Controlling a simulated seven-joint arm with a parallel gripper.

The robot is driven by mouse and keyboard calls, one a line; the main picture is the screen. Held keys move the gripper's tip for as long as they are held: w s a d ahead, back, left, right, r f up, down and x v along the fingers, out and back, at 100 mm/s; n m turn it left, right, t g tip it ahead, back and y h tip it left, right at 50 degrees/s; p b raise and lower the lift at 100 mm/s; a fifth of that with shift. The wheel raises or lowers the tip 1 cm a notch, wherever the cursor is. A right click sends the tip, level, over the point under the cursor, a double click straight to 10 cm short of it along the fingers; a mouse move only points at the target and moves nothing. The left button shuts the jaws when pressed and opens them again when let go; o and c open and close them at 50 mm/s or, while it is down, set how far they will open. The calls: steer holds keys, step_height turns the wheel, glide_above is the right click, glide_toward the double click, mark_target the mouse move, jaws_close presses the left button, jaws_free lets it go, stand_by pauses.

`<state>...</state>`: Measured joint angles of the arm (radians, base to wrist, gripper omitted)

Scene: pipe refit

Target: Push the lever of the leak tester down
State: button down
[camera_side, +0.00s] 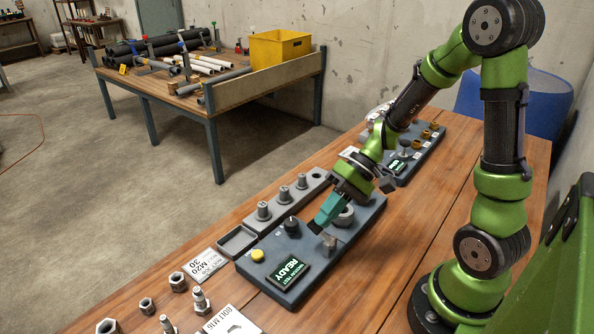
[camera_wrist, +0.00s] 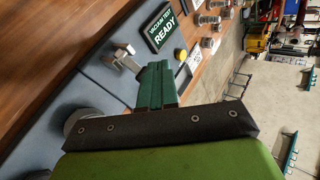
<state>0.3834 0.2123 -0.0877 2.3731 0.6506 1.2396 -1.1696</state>
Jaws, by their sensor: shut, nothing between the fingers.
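The leak tester (camera_side: 275,290) is a dark blue-grey panel on the wooden bench. Its lit display (camera_side: 289,274) reads READY; the wrist view shows the display (camera_wrist: 163,27) with VACUUM TEST above that word. The lever (camera_side: 329,243) is a small grey metal piece beside the display. In the wrist view the lever (camera_wrist: 122,54) has a block end and a short arm reaching toward my fingers. My gripper (camera_side: 316,229) is shut and empty, its teal fingers tilted down over the tester just beside the lever. I cannot tell whether they touch it.
A round metal fitting (camera_side: 345,215), a black knob (camera_side: 292,226) and a yellow button (camera_side: 257,255) are on the tester. A grey rack with pegs (camera_side: 283,194) stands behind it. Nuts and bolts (camera_side: 178,282) lie at the front left. Another panel (camera_side: 425,150) is farther along the bench.

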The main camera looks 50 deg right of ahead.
mark_target(316, 228)
steer(key=shift+w+f, duration=0.25)
steer(key=shift+f, duration=0.15)
steer(key=shift+w+f, duration=0.3)
steer(key=shift+f, duration=0.2)
steer(key=shift+w+f, duration=0.25)
steer(key=shift+f, duration=0.25)
stand_by(1.5)
stand_by(0.5)
steer(key=shift+s+r, duration=0.4)
steer(key=shift+r, duration=0.3)
steer(key=shift+s+r, duration=0.4)
steer(key=shift+r, duration=0.3)
steer(key=s+r, duration=0.1)
steer(key=r, duration=0.1)
steer(key=s+r, duration=0.1)
steer(key=r, duration=0.1)
steer(key=shift+s+r, duration=0.2)
